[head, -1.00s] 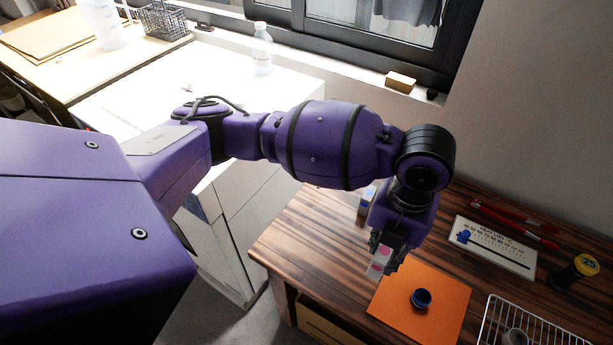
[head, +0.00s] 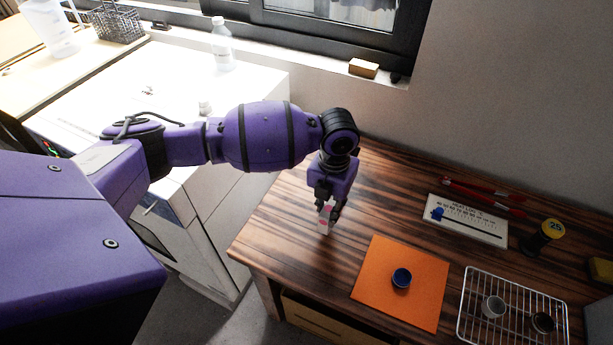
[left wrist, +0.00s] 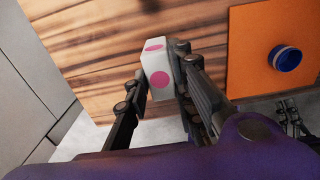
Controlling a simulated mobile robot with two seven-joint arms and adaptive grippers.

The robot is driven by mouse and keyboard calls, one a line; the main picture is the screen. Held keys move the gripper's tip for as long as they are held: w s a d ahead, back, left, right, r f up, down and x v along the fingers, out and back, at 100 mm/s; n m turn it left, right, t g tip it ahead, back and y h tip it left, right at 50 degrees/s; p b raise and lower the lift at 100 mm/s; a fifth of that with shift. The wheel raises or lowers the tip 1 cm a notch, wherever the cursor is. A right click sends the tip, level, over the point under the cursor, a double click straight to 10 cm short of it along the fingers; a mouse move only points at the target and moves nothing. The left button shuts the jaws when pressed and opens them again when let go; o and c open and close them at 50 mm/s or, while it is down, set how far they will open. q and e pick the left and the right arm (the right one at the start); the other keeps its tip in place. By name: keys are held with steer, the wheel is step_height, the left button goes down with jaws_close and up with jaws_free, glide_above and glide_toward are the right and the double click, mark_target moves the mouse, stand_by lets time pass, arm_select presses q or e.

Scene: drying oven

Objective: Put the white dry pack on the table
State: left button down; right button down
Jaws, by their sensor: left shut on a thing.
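The white dry pack (head: 325,220) is a small white block with pink dots. It also shows in the left wrist view (left wrist: 152,62). My left gripper (head: 329,208) is shut on it, with one finger on each side in the left wrist view (left wrist: 160,90). The pack is over the left part of the dark striped wooden table (head: 290,225), left of the orange mat. I cannot tell whether its lower end touches the table. My right gripper is not in the head view; a dark gripper-like part shows at the right edge of the left wrist view, unclear whose.
An orange mat (head: 425,308) with a blue-rimmed cup (head: 401,278) lies right of the pack. A wire rack (head: 468,300) with small cups, a white scale board (head: 470,232) and a yellow-topped spool (head: 541,236) stand further right. Table around the pack looks clear.

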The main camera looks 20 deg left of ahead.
mark_target(329, 207)
arm_select(q)
step_height(329, 207, down, 3)
steer(key=shift+w+a+r, duration=0.1)
steer(key=shift+w+r, duration=0.05)
steer(key=shift+r, duration=0.05)
steer(key=shift+f, duration=0.45)
steer(key=c, duration=1.5)
jaws_free()
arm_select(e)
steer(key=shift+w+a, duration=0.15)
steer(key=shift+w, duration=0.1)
